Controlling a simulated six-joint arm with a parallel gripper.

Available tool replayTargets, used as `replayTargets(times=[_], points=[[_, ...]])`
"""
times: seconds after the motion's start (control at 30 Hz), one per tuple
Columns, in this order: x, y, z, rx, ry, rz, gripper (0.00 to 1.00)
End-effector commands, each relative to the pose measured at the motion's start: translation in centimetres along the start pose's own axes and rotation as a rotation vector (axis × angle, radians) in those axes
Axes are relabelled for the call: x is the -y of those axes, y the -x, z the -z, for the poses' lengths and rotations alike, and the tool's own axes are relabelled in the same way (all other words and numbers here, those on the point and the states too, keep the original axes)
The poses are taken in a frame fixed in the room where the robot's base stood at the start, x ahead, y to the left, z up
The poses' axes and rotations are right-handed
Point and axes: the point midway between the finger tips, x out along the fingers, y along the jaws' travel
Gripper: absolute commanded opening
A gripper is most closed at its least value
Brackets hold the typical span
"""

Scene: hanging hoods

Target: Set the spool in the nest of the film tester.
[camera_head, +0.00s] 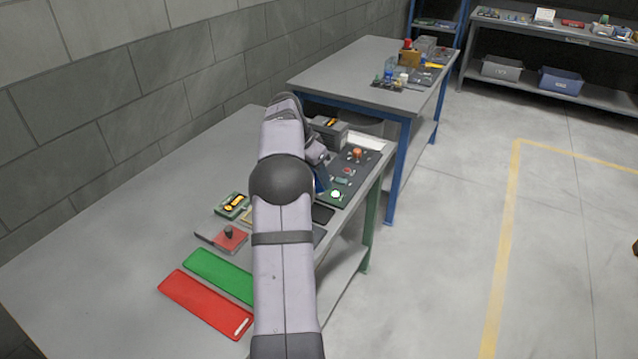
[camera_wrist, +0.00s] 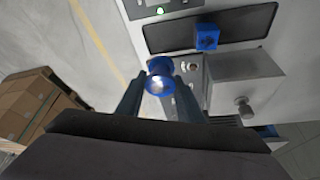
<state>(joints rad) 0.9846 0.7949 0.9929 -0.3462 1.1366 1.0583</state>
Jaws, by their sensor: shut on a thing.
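A blue spool (camera_wrist: 159,66) with a bright, shiny face is in the wrist view, between the two dark fingers of my gripper (camera_wrist: 160,84). My gripper is shut on it and holds it in front of a light grey machine (camera_wrist: 290,35), apparently the film tester. A blue square block (camera_wrist: 207,37) stands on a dark recessed panel there, up and right of the spool; I cannot tell if it is the nest. In the camera_head view my arm hides most of the gripper, the spool and part of the bench.
A metal box with a knob (camera_wrist: 246,85) is right of the spool. On the bench lie a red tray (camera_head: 205,303), a green tray (camera_head: 220,275), a red block with a black knob (camera_head: 229,239) and a green-and-yellow device (camera_head: 232,206). The bench's left side is clear.

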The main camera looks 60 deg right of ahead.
Motion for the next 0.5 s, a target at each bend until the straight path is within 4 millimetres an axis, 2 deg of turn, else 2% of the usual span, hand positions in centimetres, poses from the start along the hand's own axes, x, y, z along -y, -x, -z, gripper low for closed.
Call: replayTargets(times=[0.23,0.37,0.5], points=[[1.0,1.9,-0.3,-0.001,0.021,0.010,0.09],[2.2,4.0,-1.1,-0.001,0.050,0.023,0.09],[3.7,6.5,-2.8,0.002,0.097,0.039,0.09]])
